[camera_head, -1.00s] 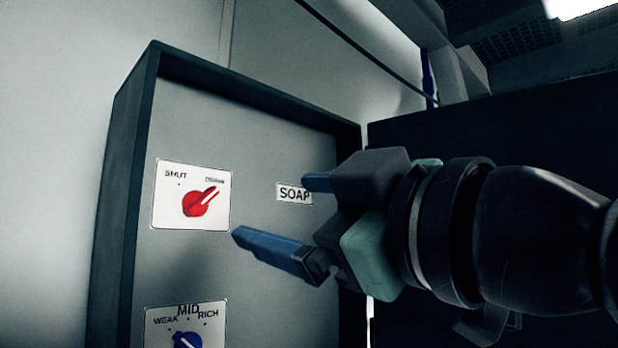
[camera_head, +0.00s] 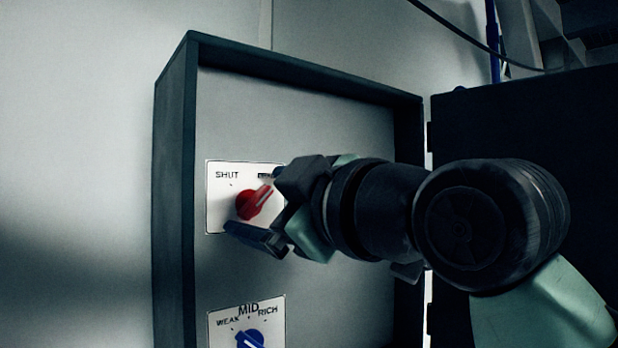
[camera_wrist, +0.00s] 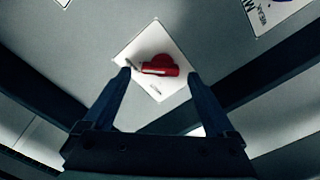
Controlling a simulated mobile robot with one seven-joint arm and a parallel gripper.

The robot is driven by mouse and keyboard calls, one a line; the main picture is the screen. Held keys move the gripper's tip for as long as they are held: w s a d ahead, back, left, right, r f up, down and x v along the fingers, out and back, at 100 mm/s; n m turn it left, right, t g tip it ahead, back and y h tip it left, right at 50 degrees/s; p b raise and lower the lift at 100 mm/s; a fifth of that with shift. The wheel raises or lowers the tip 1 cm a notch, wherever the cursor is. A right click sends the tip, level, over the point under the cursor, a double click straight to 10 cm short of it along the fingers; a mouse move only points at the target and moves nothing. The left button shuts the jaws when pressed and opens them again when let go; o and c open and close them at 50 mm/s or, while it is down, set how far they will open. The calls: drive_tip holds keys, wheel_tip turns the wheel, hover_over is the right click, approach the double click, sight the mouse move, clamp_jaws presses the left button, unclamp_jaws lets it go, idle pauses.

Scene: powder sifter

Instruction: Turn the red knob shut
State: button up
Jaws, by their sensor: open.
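The red knob (camera_head: 252,203) sits on a white plate (camera_head: 222,212) marked SHUT at its upper left. Its pale pointer line points up and right, away from SHUT, toward a second label that my gripper partly covers. My gripper (camera_head: 254,205) is at the knob, coming from the right, with one finger above and one below it. In the wrist view the red knob (camera_wrist: 160,66) lies between the tips of my two open fingers (camera_wrist: 160,74). I cannot tell whether either finger touches it.
A blue knob (camera_head: 250,339) on a WEAK, MID, RICH plate (camera_head: 222,330) is below. The grey panel is recessed in a dark raised frame (camera_head: 174,200), with a dark open door (camera_head: 520,120) at the right. The panel between the two plates is clear.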

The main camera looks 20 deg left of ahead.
drive_tip(key=shift+w+a, duration=0.4)
drive_tip(key=shift+c, duration=0.2)
drive_tip(key=c, duration=1.3)
drive_tip(key=shift+c, duration=0.2)
